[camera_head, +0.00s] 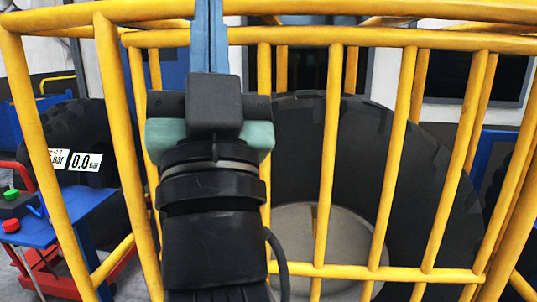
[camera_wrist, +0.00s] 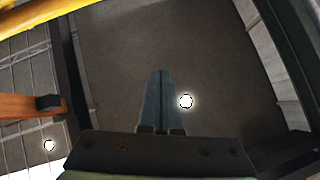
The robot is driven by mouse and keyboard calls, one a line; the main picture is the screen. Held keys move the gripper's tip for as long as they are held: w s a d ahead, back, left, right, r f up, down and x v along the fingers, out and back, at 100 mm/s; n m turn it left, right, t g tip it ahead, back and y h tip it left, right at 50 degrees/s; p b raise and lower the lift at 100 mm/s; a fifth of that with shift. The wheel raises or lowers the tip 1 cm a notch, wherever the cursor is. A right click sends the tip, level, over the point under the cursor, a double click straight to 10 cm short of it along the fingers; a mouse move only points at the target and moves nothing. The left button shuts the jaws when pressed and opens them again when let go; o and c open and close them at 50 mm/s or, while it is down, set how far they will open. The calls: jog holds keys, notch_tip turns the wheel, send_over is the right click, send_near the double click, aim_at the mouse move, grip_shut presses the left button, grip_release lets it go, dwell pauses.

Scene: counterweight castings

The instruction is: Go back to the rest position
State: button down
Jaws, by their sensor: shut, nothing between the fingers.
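My gripper (camera_head: 208,40) stands upright in the left half of the head view, with its blue fingers pointing up past the top yellow rails. Its tips run to the upper picture edge. In the wrist view the two fingers of my gripper (camera_wrist: 161,72) lie side by side, closed, with nothing held. A plain dark brown-grey surface lies beyond them. The gripper body hides part of the yellow cage in the head view. Whether the fingers touch a rail cannot be told.
A yellow bar cage (camera_head: 331,130) surrounds a large black tyre (camera_head: 300,130) with a grey hub (camera_head: 295,225). At left are a blue-topped red cart (camera_head: 75,215) with red and green knobs and pressure displays (camera_head: 86,162). An orange bar (camera_wrist: 20,106) shows at left in the wrist view.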

jog(key=s+d+h+p, duration=0.1)
jog(key=s+d+h, duration=0.4)
jog(key=s+d, duration=0.15)
notch_tip(320, 180, up, 13)
jog(key=a+p, duration=0.1)
jog(key=p, duration=1)
jog(key=shift+a+f+y+p, duration=0.15)
jog(key=shift+a+y+p, duration=0.1)
jog(key=shift+y+p, duration=0.1)
